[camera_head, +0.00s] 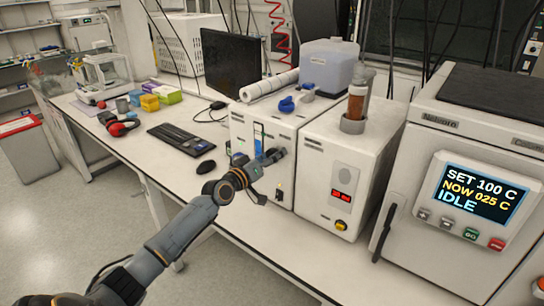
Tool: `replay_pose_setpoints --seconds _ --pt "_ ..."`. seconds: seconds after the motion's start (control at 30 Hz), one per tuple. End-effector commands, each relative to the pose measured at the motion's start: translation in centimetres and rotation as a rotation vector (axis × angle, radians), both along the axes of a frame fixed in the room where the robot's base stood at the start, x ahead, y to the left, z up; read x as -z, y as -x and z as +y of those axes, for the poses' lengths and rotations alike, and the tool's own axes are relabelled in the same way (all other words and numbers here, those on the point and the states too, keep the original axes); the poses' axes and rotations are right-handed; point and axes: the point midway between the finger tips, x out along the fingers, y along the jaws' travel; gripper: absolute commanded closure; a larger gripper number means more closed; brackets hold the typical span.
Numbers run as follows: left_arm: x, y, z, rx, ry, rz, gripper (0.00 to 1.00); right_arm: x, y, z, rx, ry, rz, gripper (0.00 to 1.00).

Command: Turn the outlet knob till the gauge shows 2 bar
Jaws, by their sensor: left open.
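A white box-shaped unit (262,120) stands on the bench, with an upright blue tube (258,138) on its front face. A blue knob-like part (287,104) sits on top of it. My left gripper (266,177) is open in front of this unit's lower front face, and its fingers hide part of that face. A small dark fitting (279,192) shows low on the face, just right of the gripper. I cannot tell whether the gripper touches anything. I cannot make out a gauge reading or surely identify the outlet knob. My right gripper is not in view.
Close on the right stand a white unit with a red display (341,194) and a large oven-like unit whose screen (481,193) reads SET 100 C, NOW 025 C, IDLE. A keyboard (184,139) and mouse (206,167) lie left. The bench front edge runs below the gripper.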

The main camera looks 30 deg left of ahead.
Motion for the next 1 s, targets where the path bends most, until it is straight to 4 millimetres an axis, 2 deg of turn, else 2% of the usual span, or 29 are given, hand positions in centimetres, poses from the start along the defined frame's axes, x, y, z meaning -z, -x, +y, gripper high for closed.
replay_pose_setpoints --seconds 0.33,0.6,0.77,1.0 --pt "0.0 -0.3 0.0 0.001 0.000 0.001 0.36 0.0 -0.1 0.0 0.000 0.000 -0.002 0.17" --pt "0.0 -0.3 0.0 0.001 0.000 0.001 0.91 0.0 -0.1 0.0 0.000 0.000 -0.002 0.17" --pt "0.2 -0.3 0.0 0.000 -0.033 -0.003 0.91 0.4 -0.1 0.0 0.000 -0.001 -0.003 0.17" --pt "0.2 -0.3 0.0 0.000 -0.219 -0.017 0.91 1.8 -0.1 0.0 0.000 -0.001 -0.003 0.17"
